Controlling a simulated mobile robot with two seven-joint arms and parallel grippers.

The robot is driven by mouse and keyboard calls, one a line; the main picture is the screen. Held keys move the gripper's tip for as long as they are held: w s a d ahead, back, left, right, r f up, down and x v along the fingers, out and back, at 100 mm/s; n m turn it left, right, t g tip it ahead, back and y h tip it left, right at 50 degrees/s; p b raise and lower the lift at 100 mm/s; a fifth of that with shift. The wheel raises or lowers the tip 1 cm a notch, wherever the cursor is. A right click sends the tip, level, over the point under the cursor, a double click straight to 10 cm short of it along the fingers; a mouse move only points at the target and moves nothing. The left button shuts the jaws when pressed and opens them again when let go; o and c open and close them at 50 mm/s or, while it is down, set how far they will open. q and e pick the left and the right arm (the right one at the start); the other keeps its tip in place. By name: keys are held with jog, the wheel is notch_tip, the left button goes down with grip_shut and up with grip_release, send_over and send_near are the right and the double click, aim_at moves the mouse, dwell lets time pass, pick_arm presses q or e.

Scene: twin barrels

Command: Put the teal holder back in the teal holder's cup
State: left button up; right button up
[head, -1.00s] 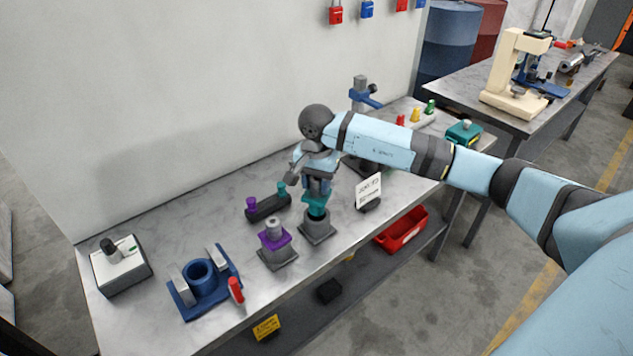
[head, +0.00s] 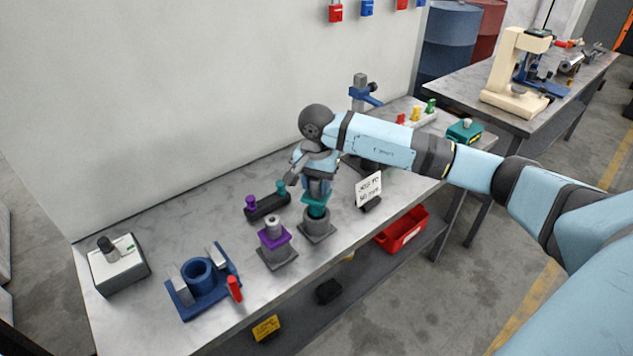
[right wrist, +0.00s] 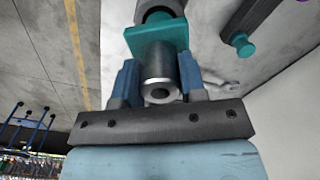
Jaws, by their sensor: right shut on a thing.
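The teal holder (head: 314,199) is a bare metal cylinder with a square teal flange. My right gripper (head: 318,186) is shut on it from above. In the right wrist view, the fingers (right wrist: 158,82) close on both sides of the metal cylinder (right wrist: 160,70), above the teal flange (right wrist: 157,38). The grey cup (head: 317,227) stands directly below the holder, its top also showing in the right wrist view (right wrist: 157,9). A teal band shows between flange and cup; I cannot tell how deep the holder's lower end is. My left gripper is not in view.
A purple holder (head: 274,239) sits in a neighbouring grey cup (head: 279,258). A black bar (head: 268,207) with purple and teal knobs lies behind. A sign (head: 369,189) stands close on the right. A blue fixture (head: 203,284) and a white box (head: 119,265) are at left.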

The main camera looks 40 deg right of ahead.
aim_at(316, 199)
jog(key=shift+f+b, duration=2.2)
jog(key=shift+f, duration=0.45)
jog(key=o, duration=1.2)
jog(key=shift+r, duration=0.1)
jog(key=shift+c, duration=0.2)
notch_tip(316, 199, up, 14)
jog(key=shift+f+b, duration=0.1)
jog(key=shift+b, duration=0.2)
